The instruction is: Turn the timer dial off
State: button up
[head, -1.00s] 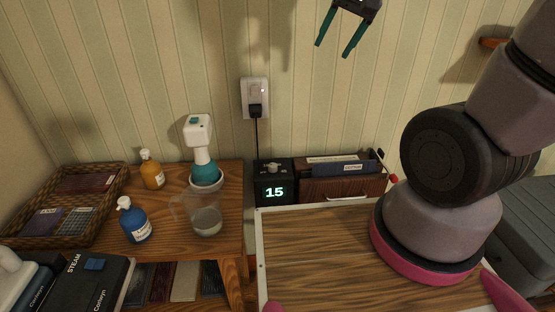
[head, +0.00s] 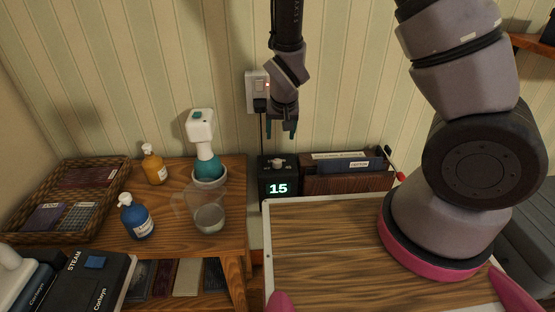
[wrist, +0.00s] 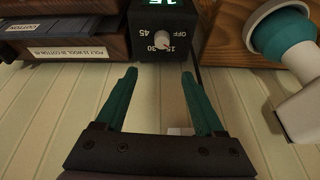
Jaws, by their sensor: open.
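The timer (head: 278,182) is a small black box with a green display reading 15, standing against the wall beside the wooden table. Its dial (head: 277,163) is a pale knob on the top face.
A wooden organizer with folders (head: 345,178) stands right of the timer. A wall outlet (head: 254,90) with a plugged cord is behind. On the table are a white-and-teal appliance (head: 203,140), a clear jug (head: 209,215), bottles and a wicker basket (head: 62,235).

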aim_at(277, 161)
jog(key=shift+n, duration=0.3)
jog(key=x, duration=0.4)
jog(key=s+x, duration=0.1)
jog(key=x, duration=0.8)
jog(key=shift+s+a+f, duration=0.15)
jog(key=shift+a+f, duration=0.1)
jog(key=shift+f, duration=0.1)
grip_shut()
